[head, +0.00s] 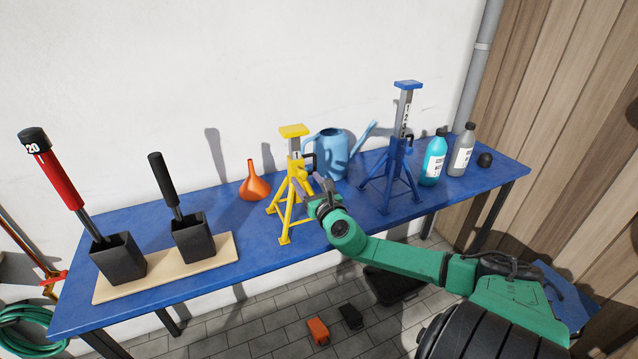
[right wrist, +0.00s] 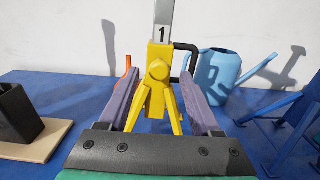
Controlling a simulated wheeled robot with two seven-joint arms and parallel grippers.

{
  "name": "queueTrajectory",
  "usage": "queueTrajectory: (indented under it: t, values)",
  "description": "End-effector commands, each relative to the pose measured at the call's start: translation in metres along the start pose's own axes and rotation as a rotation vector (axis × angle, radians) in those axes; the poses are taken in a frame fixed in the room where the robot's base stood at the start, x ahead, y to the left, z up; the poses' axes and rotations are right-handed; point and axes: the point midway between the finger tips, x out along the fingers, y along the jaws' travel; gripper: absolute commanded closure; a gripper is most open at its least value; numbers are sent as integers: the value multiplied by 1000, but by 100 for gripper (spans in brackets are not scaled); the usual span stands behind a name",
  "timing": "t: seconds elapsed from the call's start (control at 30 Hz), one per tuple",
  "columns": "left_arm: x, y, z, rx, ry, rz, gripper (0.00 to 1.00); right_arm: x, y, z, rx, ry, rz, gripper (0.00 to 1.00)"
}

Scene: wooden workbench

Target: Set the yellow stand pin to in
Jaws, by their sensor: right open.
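The yellow stand (head: 292,205) stands upright on the blue bench, with a yellow top pad and a grey post. A "1" shows on its post, seen also in the right wrist view (right wrist: 163,33). Its pin's black bent handle (right wrist: 186,62) is at the right side of the yellow collar; the head view shows it beside the post (head: 309,160). I cannot tell how deep the pin sits. My right gripper (head: 314,182) is open and empty, in front of the stand, its fingers either side of the yellow body in the right wrist view (right wrist: 160,82).
A blue stand (head: 391,178), a watering can (head: 333,155) and two bottles (head: 434,160) stand to the right and behind. An orange funnel (head: 254,183) is at left. Black holders with red and black handled tools (head: 119,260) stand on a board (head: 222,252).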

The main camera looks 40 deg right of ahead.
Motion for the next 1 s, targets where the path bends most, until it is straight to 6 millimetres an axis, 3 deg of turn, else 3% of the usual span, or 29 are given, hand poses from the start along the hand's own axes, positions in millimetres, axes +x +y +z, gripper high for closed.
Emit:
queueTrajectory:
  t: [0.27,0.63,0.8,1.0]
  values:
    - [-4,0,0,0,0,0,37,-44,1,-1,-1,6,4,35]
    - [-2,0,0,0,0,0,37,-122,0,-2,5,4,0,35]
    - [-2,0,0,0,0,0,37,-136,0,0,0,-1,1,35]
    - [-2,0,0,0,0,0,37,-136,0,1,-1,-1,2,35]
